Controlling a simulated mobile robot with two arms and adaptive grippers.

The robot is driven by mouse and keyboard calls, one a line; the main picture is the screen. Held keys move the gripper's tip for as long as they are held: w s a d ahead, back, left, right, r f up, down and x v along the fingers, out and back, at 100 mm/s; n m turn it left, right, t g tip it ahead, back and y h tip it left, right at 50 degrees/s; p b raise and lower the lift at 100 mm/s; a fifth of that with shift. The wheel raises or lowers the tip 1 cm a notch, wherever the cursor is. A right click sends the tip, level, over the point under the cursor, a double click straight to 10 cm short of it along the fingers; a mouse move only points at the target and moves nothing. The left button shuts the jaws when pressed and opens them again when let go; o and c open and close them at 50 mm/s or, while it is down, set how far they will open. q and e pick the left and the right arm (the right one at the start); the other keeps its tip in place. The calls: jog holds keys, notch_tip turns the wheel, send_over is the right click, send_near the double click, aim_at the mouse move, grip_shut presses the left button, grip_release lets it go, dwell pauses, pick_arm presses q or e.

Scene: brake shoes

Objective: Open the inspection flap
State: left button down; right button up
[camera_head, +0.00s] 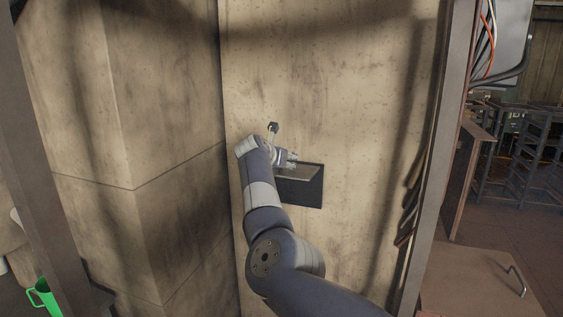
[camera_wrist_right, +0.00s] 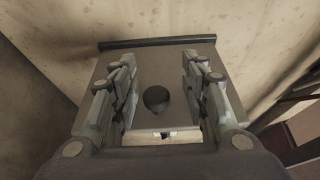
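The inspection flap is a grey panel set in the pale wall. In the head view the flap (camera_head: 303,174) shows as a lighter strip within a dark rectangular frame (camera_head: 302,194), partly hidden by my right gripper. In the right wrist view the flap (camera_wrist_right: 157,67) fills the middle and carries a round dark knob (camera_wrist_right: 156,99). My right gripper (camera_head: 292,161) is at the flap's upper left in the head view. In the wrist view its fingers (camera_wrist_right: 157,78) are apart, with the knob between them and no visible contact. I cannot tell how far the flap stands open. My left gripper is out of view.
A metal post (camera_head: 437,150) and cables stand to the right. A green container (camera_head: 44,298) is at the lower left. A brown surface with a handle (camera_head: 480,283) is at the lower right.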

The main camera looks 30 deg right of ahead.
jog(key=shift+a, duration=0.1)
jog(key=shift+v, duration=1.05)
jog(key=v, duration=0.5)
jog(key=shift+s, duration=0.15)
